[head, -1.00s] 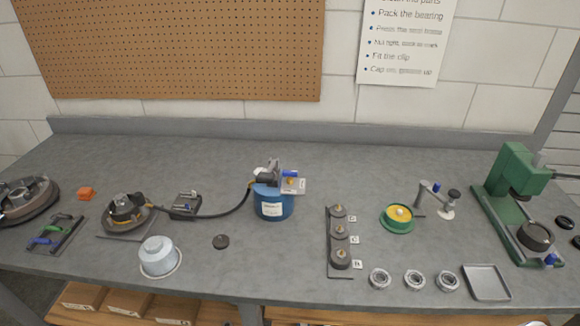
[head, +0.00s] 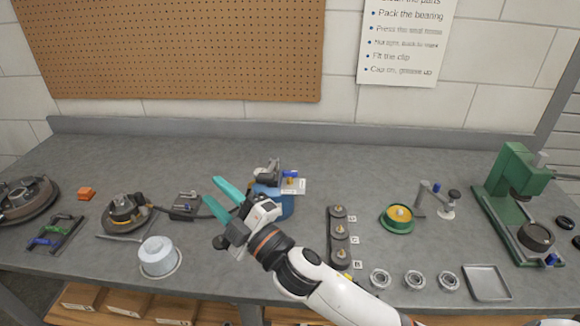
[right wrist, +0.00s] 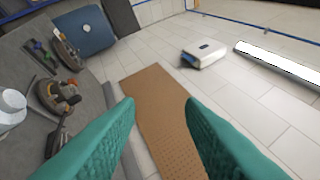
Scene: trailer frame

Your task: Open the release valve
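The blue canister (head: 289,204) stands on the bench. On its top are a grey pump-like fitting (head: 268,170), a blue-topped part (head: 291,174) and a white tag plate (head: 293,187); I cannot tell which part is the release valve. My right gripper (head: 213,189) is in front of the canister and hides its left part. Its teal fingers are apart and empty, pointing up and left past the canister. They also show spread in the right wrist view (right wrist: 160,105), with the pegboard between them. My left gripper is not in view.
A bearing hub (head: 127,212) and a grey cup (head: 157,255) lie left of the canister. The bench behind the canister is clear.

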